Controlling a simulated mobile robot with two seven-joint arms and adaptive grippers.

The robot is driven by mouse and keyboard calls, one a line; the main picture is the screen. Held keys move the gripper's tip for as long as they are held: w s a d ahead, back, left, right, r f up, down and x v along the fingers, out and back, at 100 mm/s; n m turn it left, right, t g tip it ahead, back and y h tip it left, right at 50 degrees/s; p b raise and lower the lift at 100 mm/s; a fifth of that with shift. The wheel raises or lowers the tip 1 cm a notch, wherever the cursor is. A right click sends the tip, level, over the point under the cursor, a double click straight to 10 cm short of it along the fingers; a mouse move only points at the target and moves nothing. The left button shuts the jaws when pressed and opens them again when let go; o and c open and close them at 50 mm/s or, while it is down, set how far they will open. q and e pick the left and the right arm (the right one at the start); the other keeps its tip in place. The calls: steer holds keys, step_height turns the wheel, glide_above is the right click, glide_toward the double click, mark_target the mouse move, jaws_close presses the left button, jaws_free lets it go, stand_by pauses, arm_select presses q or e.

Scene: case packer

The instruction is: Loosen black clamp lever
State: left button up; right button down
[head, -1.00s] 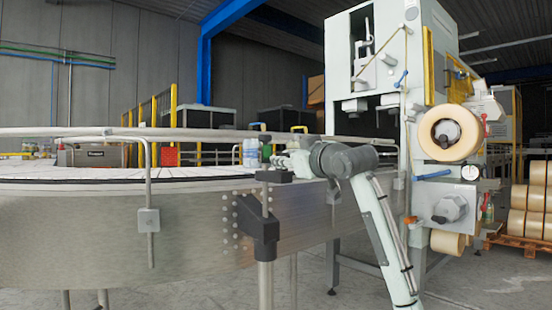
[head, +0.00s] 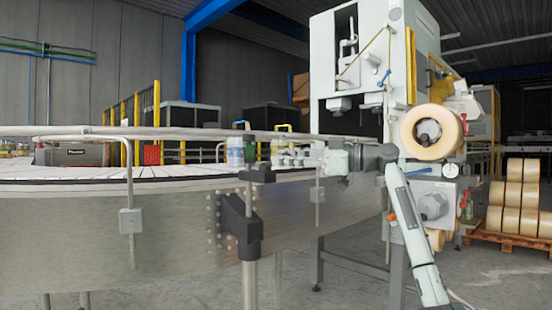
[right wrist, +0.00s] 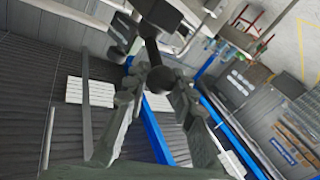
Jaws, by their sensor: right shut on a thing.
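The black clamp lever shows in the right wrist view as a short dark arm (right wrist: 152,50) ending in a round knob (right wrist: 161,80). It hangs from a dark clamp block (right wrist: 160,14) at the top of that view. My right gripper (right wrist: 152,82) has its fingers on both sides of the knob and is shut on it. In the head view my right gripper (head: 280,158) reaches in from the right beside the black clamp block (head: 258,176) on the rail post. The lever is too small to tell there. My left gripper is not in view.
The curved conveyor (head: 160,225) with its guard rail fills the left and middle. A black bracket (head: 240,226) carries the post. Bottles (head: 236,152) stand behind the rail. The packing machine (head: 360,60) with a tape roll (head: 432,131) stands at the right; open floor lies in front.

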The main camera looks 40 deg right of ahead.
steer(key=shift+w+f, duration=0.1)
steer(key=shift+f, duration=0.2)
steer(key=c, duration=1.2)
jaws_free()
steer(key=shift+d, duration=0.1)
steer(key=shift+r, duration=0.15)
steer(key=v, duration=1.2)
steer(key=shift+d, duration=0.1)
